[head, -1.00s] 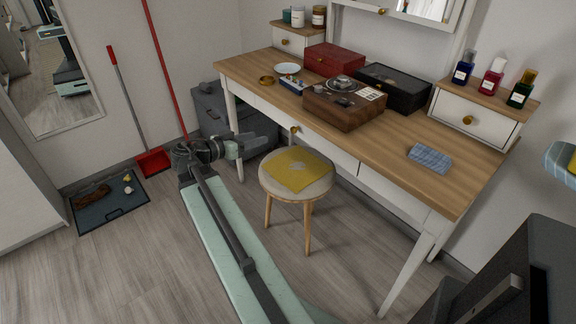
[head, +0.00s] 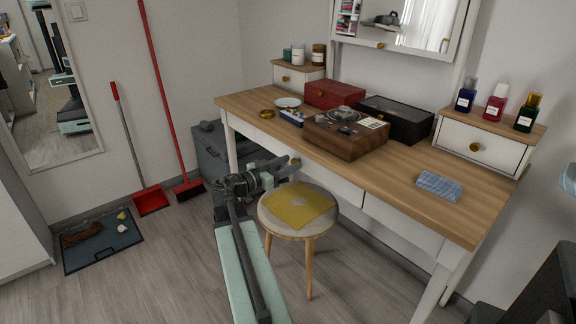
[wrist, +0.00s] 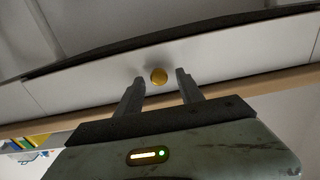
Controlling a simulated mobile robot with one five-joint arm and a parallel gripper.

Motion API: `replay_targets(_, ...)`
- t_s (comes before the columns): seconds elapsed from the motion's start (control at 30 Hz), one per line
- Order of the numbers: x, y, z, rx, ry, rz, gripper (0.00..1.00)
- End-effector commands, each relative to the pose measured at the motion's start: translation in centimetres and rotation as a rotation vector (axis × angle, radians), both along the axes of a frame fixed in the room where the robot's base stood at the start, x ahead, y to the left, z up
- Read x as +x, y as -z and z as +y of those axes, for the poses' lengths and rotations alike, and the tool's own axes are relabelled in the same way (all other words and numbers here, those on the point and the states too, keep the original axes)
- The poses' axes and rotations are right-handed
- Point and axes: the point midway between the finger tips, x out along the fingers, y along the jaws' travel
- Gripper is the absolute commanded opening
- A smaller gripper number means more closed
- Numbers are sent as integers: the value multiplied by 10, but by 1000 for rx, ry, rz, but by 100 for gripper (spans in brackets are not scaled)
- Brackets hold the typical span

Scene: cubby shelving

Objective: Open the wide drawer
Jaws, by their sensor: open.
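The wide drawer (head: 338,184) is the long white front under the desk's wooden top. It looks shut. Its round gold knob (wrist: 158,76) shows in the wrist view between my two fingertips, with a gap on each side. My gripper (head: 290,166) is open and empty, in front of the drawer and above the stool. The wrist view shows the drawer front (wrist: 220,63) just beyond the fingers, with the desk top's edge low in the picture. In the head view my gripper largely covers the knob.
A round stool (head: 270,216) with a yellow cloth (head: 300,205) stands close under my gripper. Boxes, dishes and a folded blue cloth (head: 438,186) lie on the desk (head: 400,168). A red dustpan (head: 150,201) and a dark tray (head: 100,243) lie on the floor at left.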

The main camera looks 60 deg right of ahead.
Motion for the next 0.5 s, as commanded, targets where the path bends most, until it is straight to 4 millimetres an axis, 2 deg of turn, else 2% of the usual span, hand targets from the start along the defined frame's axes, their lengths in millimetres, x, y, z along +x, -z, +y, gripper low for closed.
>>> replay_targets(0.23, -1, 0, -2, 0, -1, 0, 44)
replay_targets(0.27, -1, 0, -2, 0, -1, 0, 42)
replay_targets(0.4, -1, 0, -2, 0, 0, 0, 3)
replay_targets(0.5, -1, 0, -2, 0, -1, 0, 0)
